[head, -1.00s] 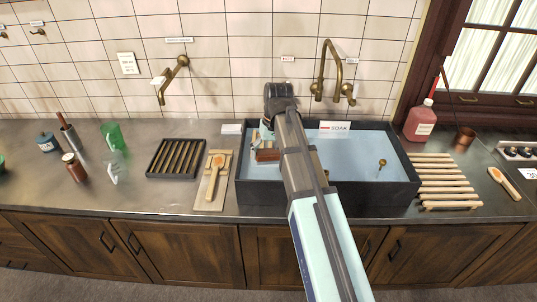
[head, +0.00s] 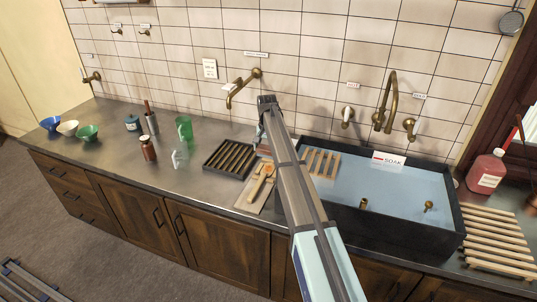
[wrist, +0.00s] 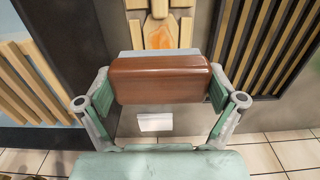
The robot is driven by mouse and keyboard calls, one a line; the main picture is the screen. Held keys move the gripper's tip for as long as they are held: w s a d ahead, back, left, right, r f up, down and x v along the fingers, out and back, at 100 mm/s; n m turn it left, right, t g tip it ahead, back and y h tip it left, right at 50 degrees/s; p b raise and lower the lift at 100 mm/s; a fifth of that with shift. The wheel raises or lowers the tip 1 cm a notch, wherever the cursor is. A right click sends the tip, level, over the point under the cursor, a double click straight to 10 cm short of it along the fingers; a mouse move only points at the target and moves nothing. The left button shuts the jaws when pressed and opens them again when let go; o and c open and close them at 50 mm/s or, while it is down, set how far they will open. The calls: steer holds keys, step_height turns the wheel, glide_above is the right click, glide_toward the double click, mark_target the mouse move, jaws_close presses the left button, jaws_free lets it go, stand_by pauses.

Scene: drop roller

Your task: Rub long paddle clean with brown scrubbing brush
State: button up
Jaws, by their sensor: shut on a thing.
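My gripper (wrist: 160,92) is shut on the brown scrubbing brush (wrist: 160,80), whose brown block spans between the two fingers in the wrist view. In the head view my arm hides most of the brush and gripper. A long wooden paddle (head: 262,182) with an orange patch at its wide end lies on a pale board (head: 247,199) on the counter, left of the sink. I cannot tell the height of the brush above the counter.
A dark slatted tray (head: 230,158) stands left of the board. The dark-rimmed sink (head: 400,240) is on the right, with wooden slats (head: 322,163) at its left end. A green cup (head: 184,128) and a clear cup stand farther left. Counter front is clear there.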

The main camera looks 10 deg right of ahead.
mark_target(269, 168)
steer(key=shift+a, duration=0.1)
stand_by(0.3)
steer(key=shift+f+b, duration=1.4)
steer(key=shift+f, duration=2.4)
steer(key=shift+f+b, duration=0.3)
steer(key=shift+f, duration=0.45)
steer(key=shift+w+d+r, duration=0.1)
steer(key=shift+w+d, duration=0.25)
steer(key=shift+w, duration=0.2)
steer(key=shift+w+d, duration=0.3)
steer(key=shift+w, duration=0.35)
steer(key=shift+w+d, duration=0.1)
steer(key=shift+w+d, duration=0.35)
steer(key=shift+w, duration=0.2)
steer(key=shift+w+d, duration=0.3)
steer(key=shift+w, duration=0.2)
steer(key=shift+s+a+f, duration=0.1)
steer(key=shift+s+a, duration=0.3)
steer(key=shift+s, duration=0.25)
steer(key=shift+s+a+f, duration=0.1)
steer(key=shift+s+a, duration=0.25)
steer(key=shift+s, duration=0.3)
